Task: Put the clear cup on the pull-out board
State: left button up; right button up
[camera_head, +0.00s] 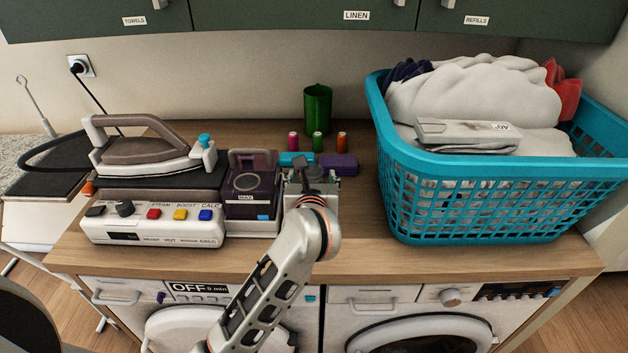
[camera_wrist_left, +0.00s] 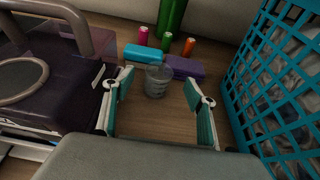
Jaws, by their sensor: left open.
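The clear cup (camera_wrist_left: 157,82) is a small grey-looking see-through cup standing upright on the wooden counter in the left wrist view. In the head view I cannot make it out behind my left gripper (camera_head: 311,180). In the left wrist view, the two teal-padded fingers of that gripper (camera_wrist_left: 157,90) are wide apart, one on each side of the cup, with gaps on both sides. I cannot tell for sure which surface is the pull-out board; a dark flat board (camera_head: 35,184) lies at the far left in the head view. My right gripper is not in view.
A steam iron (camera_head: 150,150) on its station and a purple water tank (camera_head: 251,190) stand left of the gripper. A blue laundry basket (camera_head: 470,205) stands right.

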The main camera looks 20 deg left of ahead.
aim_at(312, 168)
pick_arm(q)
jog(key=shift+f+x, duration=0.15)
jog(key=shift+x, duration=1.8)
jog(key=shift+f+x, duration=0.2)
jog(key=shift+x, duration=1.75)
jog(key=shift+s, duration=0.1)
jog(key=c, duration=0.9)
